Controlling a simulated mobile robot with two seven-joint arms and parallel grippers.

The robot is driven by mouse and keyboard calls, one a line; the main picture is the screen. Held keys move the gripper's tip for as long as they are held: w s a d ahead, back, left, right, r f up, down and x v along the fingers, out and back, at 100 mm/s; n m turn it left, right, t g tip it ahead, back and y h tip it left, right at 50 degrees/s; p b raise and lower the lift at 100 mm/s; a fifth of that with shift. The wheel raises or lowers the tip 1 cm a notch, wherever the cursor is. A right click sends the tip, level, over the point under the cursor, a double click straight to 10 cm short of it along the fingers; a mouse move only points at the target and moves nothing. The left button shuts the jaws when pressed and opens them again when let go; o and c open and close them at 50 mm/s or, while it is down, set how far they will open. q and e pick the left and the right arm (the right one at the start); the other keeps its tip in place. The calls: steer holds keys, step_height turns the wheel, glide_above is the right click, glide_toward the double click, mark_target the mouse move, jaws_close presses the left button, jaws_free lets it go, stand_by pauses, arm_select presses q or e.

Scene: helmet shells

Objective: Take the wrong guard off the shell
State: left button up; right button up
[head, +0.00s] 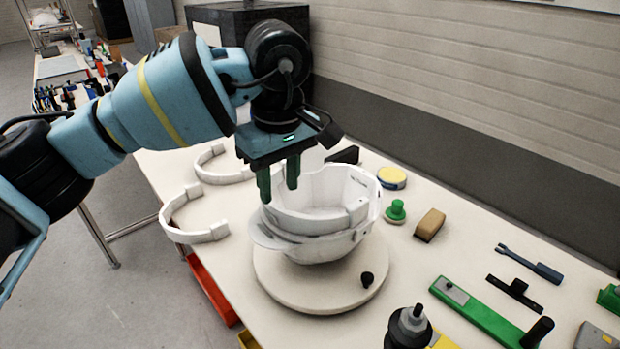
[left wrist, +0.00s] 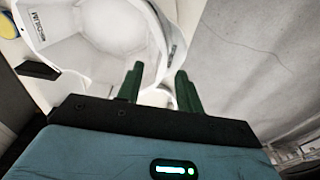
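The white helmet shell (head: 318,248) sits open side up on a round cream turntable (head: 290,290). A white curved band, apparently a guard (head: 312,222), lies along the shell's near rim; I cannot tell how it is fixed. My left gripper (head: 279,186) is above the rim's left part, its green fingers pointing down and apart. In the left wrist view the fingers (left wrist: 158,88) are also apart, with the shell (left wrist: 90,55) beyond them. White surface shows between them, but I see no grip on it. My right gripper is not in view.
Two loose white C-shaped guards (head: 192,218) (head: 222,165) lie on the table left of the shell. Right of it are a green knob (head: 396,210), a tan block (head: 429,225), a yellow round pad (head: 392,178) and a green bar tool (head: 480,312). A red bin (head: 212,290) is below the table edge.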

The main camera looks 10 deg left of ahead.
mark_target(272, 207)
arm_select(q)
steer(key=shift+a+r+y, duration=0.3)
steer(key=shift+a+r, duration=0.15)
steer(key=shift+r, duration=0.2)
steer(key=shift+f, duration=0.35)
steer(key=shift+w+a+f, duration=0.1)
steer(key=shift+f, duration=0.75)
steer(key=shift+a+f, duration=0.1)
steer(key=shift+f, duration=0.45)
steer(key=f, duration=0.3)
steer(key=shift+w+a+f+p, duration=0.15)
steer(key=shift+a+p, duration=0.1)
steer(key=shift+p, duration=0.05)
steer(key=shift+f, duration=0.4)
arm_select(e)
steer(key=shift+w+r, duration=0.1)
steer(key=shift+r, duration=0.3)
